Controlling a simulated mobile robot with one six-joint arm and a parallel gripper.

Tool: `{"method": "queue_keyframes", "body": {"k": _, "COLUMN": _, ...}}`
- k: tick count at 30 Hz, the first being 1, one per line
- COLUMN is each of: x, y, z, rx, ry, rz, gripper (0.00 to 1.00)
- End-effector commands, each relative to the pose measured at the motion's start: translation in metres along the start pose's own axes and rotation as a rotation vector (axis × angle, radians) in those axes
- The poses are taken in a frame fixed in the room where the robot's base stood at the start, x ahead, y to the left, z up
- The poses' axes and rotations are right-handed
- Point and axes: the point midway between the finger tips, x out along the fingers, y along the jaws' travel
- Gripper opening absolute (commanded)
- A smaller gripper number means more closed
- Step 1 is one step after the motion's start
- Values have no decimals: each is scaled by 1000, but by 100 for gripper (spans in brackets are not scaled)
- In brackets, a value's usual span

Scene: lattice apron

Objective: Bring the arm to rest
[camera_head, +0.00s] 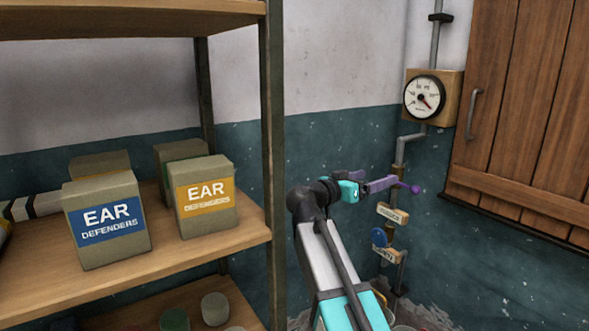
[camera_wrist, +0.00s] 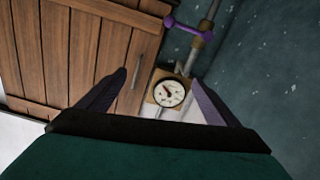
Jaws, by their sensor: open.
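My arm reaches up from the bottom of the head view, and my gripper (camera_head: 366,187) is at mid-height in front of the wall pipe. In the wrist view my gripper (camera_wrist: 159,79) has its two dark fingers spread wide with nothing between them. A purple valve handle (camera_wrist: 187,29) crosses the pipe beyond the fingertips. In the head view the purple handle's knob (camera_head: 415,189) shows just right of my gripper. I cannot tell there how far apart the gripper and handle are.
A pressure gauge (camera_head: 425,97) hangs on the wall beside a wooden shutter (camera_head: 525,110). A shelf (camera_head: 150,265) with ear defender boxes (camera_head: 205,197) stands left of my arm.

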Motion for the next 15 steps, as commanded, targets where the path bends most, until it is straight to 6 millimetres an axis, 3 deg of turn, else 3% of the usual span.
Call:
{"method": "queue_keyframes", "body": {"k": 4, "x": 1, "y": 0, "z": 3, "rx": -4, "ry": -4, "rz": -1, "gripper": 85}}
{"method": "queue_keyframes", "body": {"k": 15, "x": 10, "y": -6, "z": 61, "rx": -88, "ry": -113, "rz": -32, "gripper": 85}}
